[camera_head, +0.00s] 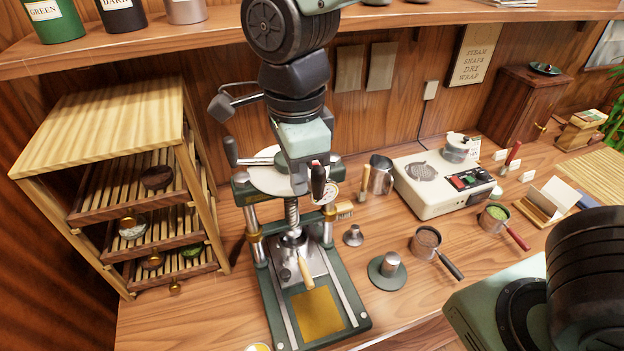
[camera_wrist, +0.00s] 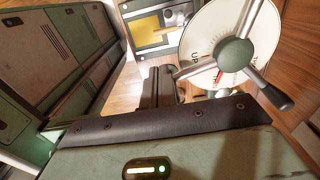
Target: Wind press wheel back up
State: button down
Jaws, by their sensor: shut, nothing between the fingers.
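The press (camera_head: 266,262) is a green frame with brass-collared posts, a central screw and a brass plate on its base. Its wheel (camera_head: 262,178) is a white disc with spokes and dark grips, partly hidden by my arm. In the wrist view the wheel (camera_wrist: 212,40) shows a green hub, a red mark and "UP" lettering; one dark grip points to the lower right. My gripper (camera_wrist: 163,74) is shut and empty, its dark fingers beside the wheel's left edge; whether they touch a spoke I cannot tell. In the head view the gripper (camera_head: 299,186) is over the wheel.
A slatted wooden rack (camera_head: 105,135) with tea cakes stands close left of the press. A shelf (camera_head: 420,22) runs above the bench.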

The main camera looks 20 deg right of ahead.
jog(key=shift+d, duration=0.25)
jog(key=shift+w+d, duration=0.1)
jog(key=shift+d, duration=0.25)
jog(key=shift+d, duration=0.25)
jog(key=shift+w+d+p, duration=0.15)
jog(key=shift+w+d, duration=0.05)
jog(key=shift+d, duration=0.6)
jog(key=shift+w+d+p, duration=0.15)
jog(key=shift+d, duration=0.65)
jog(key=shift+w+d+p, duration=0.15)
jog(key=shift+w+d, duration=0.3)
jog(key=shift+d, duration=0.3)
jog(key=shift+w+d+p, duration=0.15)
jog(key=shift+w+d, duration=0.3)
jog(key=shift+d, duration=0.3)
jog(key=shift+w+d, duration=0.1)
